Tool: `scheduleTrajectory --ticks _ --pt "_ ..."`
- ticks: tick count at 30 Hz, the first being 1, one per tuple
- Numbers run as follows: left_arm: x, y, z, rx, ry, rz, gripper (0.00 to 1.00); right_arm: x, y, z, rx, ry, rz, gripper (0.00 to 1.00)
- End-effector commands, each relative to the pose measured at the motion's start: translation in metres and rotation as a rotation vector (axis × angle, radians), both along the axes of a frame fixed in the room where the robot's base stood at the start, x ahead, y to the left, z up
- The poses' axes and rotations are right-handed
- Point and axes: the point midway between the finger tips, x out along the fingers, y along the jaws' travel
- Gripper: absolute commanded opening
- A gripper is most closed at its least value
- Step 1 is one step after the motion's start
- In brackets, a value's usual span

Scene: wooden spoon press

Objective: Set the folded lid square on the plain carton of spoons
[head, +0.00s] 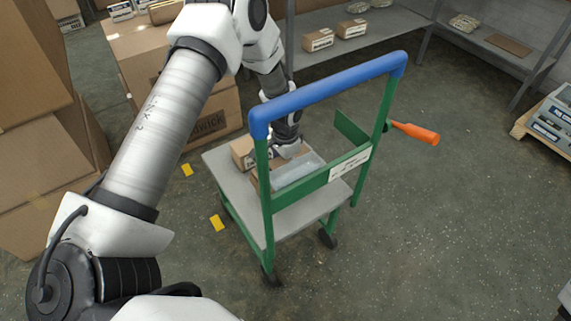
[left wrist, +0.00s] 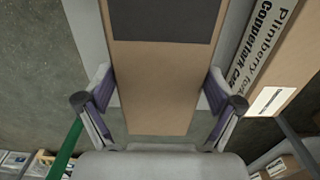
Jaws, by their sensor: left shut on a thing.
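My left gripper (head: 287,150) reaches down over the cart's deck in the head view. In the left wrist view its fingers (left wrist: 157,105) are closed on both sides of a flat brown cardboard piece (left wrist: 155,85) with a dark grey patch, which looks like the lid.
The cart (head: 285,222) has a green frame and a blue handle (head: 325,92) between me and the deck. A printed carton (left wrist: 285,65) stands close on the right in the left wrist view. An orange handle (head: 415,132) sticks out to the right. Stacked boxes stand left.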

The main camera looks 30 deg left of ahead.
Motion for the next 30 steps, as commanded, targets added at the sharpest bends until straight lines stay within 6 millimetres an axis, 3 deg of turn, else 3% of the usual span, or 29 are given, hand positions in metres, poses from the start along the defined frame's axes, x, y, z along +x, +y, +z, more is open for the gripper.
scheduleTrajectory --ticks 5,6,15,19,30 --pt "0.0 0.0 -0.002 0.0 -0.001 0.0 0.64 0.0 0.0 0.0 0.0 0.0 0.0 0.4" --pt "0.0 0.0 -0.002 0.0 -0.001 0.0 1.0 0.0 0.0 -0.001 0.0 0.0 0.0 0.4" --pt "0.0 0.0 -0.002 0.0 -0.001 0.0 1.0 0.0 0.0 0.0 0.0 0.0 0.0 0.4" --pt "0.001 0.0 0.008 0.0 -0.003 0.0 1.0 0.0 0.0 0.003 0.0 0.0 0.0 0.4" --pt "0.001 0.001 0.101 -0.001 -0.004 0.0 1.0 0.0 0.0 0.029 0.0 0.0 0.0 0.4"
